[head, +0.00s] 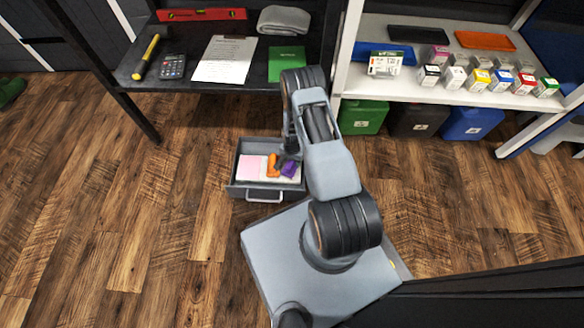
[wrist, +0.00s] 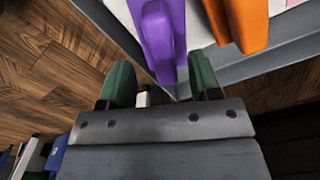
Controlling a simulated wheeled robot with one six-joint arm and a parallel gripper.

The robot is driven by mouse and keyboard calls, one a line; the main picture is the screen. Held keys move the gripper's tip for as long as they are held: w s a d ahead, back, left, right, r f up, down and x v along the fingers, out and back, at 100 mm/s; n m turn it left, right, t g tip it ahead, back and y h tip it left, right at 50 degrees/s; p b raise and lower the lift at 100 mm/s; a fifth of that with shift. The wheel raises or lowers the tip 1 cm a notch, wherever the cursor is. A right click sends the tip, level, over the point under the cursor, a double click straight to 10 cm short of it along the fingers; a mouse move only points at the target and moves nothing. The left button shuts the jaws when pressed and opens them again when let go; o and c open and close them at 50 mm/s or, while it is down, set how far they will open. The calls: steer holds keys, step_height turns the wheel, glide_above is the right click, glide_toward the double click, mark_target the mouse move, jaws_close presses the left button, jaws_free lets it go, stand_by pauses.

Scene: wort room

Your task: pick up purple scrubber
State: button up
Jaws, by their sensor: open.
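The purple scrubber (head: 289,168) lies in the open drawer (head: 237,189), at the right of its contents. In the wrist view the purple scrubber (wrist: 158,40) is large, just beyond my fingertips and roughly in line with the gap between them. My gripper (wrist: 162,80) is open and empty, with a green-tipped finger on either side. In the head view my gripper (head: 291,150) is over the drawer's right end, partly hidden by my arm. Whether a finger touches the scrubber cannot be told.
An orange object (head: 273,166) lies close beside the scrubber, and it shows at right in the wrist view (wrist: 246,22). A pink pad (head: 251,167) lies left of it. The drawer walls are close around. A dark desk (head: 150,90) and a white shelf (head: 400,82) stand behind.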

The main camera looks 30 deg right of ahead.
mark_target(292, 162)
step_height(292, 162, down, 4)
steer(key=shift+a+r+b, duration=0.1)
steer(key=shift+r+b, duration=0.1)
steer(key=shift+b, duration=0.55)
steer(key=shift+w, duration=0.1)
steer(key=shift+r, duration=0.1)
steer(key=shift+c, duration=0.2)
jaws_close()
step_height(292, 162, up, 4)
steer(key=p, duration=0.3)
steer(key=s+a+r+p, duration=0.3)
steer(key=s+r+p, duration=0.3)
steer(key=s+r, duration=0.3)
steer(key=s, duration=0.4)
steer(key=shift+s+a, duration=0.25)
steer(key=shift+s, duration=0.05)
